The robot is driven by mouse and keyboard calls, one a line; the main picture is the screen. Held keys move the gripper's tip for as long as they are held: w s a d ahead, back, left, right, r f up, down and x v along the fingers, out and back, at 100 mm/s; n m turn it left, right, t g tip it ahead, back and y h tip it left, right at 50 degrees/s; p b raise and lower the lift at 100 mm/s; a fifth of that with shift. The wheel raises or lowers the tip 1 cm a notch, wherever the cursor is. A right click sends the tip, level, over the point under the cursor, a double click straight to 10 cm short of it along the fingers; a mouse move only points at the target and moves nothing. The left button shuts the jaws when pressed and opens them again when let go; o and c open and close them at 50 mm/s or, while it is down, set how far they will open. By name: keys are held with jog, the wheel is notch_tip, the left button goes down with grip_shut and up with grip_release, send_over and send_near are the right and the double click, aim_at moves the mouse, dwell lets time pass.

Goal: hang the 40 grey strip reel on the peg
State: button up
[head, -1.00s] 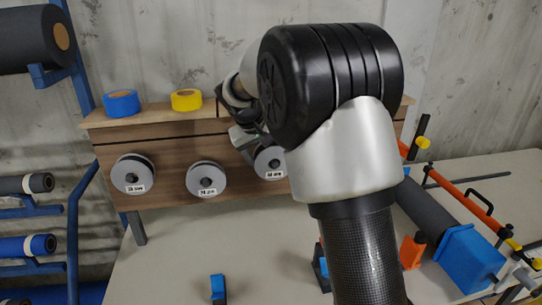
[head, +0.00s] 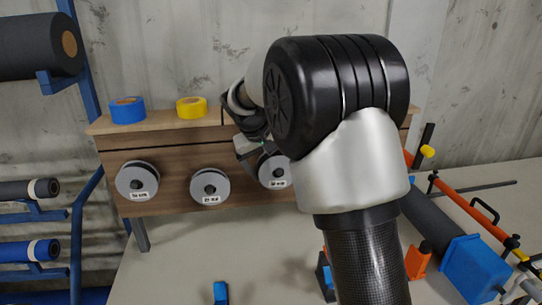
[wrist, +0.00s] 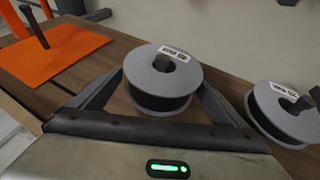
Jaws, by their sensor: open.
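A grey-flanged reel (head: 275,171) with a dark wound middle and a white label is the rightmost of three on the wooden board's front. The labels are too small to read surely. In the wrist view this reel (wrist: 168,62) sits between the two fingers of my gripper (wrist: 162,84), with a dark peg end at its hub. My gripper is open, one finger on each side of it. Contact is not clear. In the head view my gripper (head: 247,148) is at the reel's upper left, and my arm partly hides the area. An orange plate (wrist: 58,55) with a bare dark peg (wrist: 32,22) shows in the wrist view.
Two more reels, one middle (head: 210,188) and one left (head: 137,180), hang on the wooden board (head: 175,157). Blue tape (head: 127,110) and yellow tape (head: 191,107) lie on its top. A blue clamp-like block (head: 468,265) stands at the right. The table's middle is largely clear.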

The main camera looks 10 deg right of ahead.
jog(key=v, duration=1.7)
jog(key=s+d+r+y+p, duration=0.1)
jog(key=s+d, duration=0.2)
jog(key=s, duration=0.4)
jog(key=s+d+r+y+p, duration=0.1)
jog(key=s+d+p, duration=0.1)
jog(key=s, duration=0.6)
jog(key=s+f+y, duration=0.1)
jog(key=s+f, duration=0.3)
jog(key=s, duration=0.3)
jog(key=s+d+f+m+t+y+p, duration=0.1)
jog(key=s+f, duration=0.2)
jog(key=s, duration=0.5)
jog(key=shift+f, duration=0.4)
